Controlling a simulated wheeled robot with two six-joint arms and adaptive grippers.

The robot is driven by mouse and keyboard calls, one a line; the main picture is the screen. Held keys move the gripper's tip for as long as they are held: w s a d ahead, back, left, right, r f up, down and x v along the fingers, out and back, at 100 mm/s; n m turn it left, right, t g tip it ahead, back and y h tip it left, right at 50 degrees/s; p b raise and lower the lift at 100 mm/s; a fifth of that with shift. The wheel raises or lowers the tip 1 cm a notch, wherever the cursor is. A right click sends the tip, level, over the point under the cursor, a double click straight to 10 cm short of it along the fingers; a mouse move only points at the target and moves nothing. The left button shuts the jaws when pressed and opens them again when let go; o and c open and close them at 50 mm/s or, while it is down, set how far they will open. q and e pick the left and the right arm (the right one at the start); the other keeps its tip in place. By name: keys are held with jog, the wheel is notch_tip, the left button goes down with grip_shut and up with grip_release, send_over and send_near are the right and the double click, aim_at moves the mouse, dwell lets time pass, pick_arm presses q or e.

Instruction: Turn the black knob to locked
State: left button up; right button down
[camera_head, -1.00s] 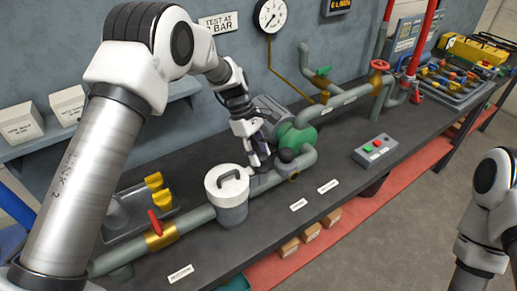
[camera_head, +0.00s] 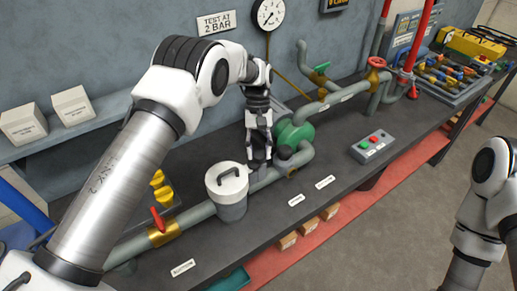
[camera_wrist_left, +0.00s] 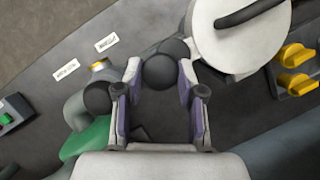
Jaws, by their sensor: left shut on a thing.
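The black knob (camera_wrist_left: 160,72) shows in the left wrist view as rounded black lobes. One lobe lies between the two fingertips of my left gripper (camera_wrist_left: 160,80), and another sticks out beside the left-hand finger. My left gripper (camera_head: 259,160) is shut on the knob, pointing down at the pipe line between the white-lidded pot (camera_head: 228,190) and the green pump body (camera_head: 297,133). In the head view the gripper hides most of the knob. Any locked marking by the knob cannot be made out. My right arm is at the right edge; its gripper is out of view.
A grey pipe (camera_head: 197,215) with a red-handled valve (camera_head: 157,220) runs along the bench. Yellow knobs (camera_head: 162,190) are at the left. A grey button box (camera_head: 372,146) and small white labels (camera_head: 325,182) are to the right. The front bench top is mostly clear.

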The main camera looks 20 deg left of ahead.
pick_arm(q)
jog(key=shift+d+m+y, duration=0.1)
jog(key=shift+m+y, duration=0.4)
jog(key=shift+m, duration=0.8)
jog(key=o, duration=1.1)
jog(key=v, duration=1.2)
jog(key=shift+w+f, duration=0.1)
jog(key=shift+w, duration=0.1)
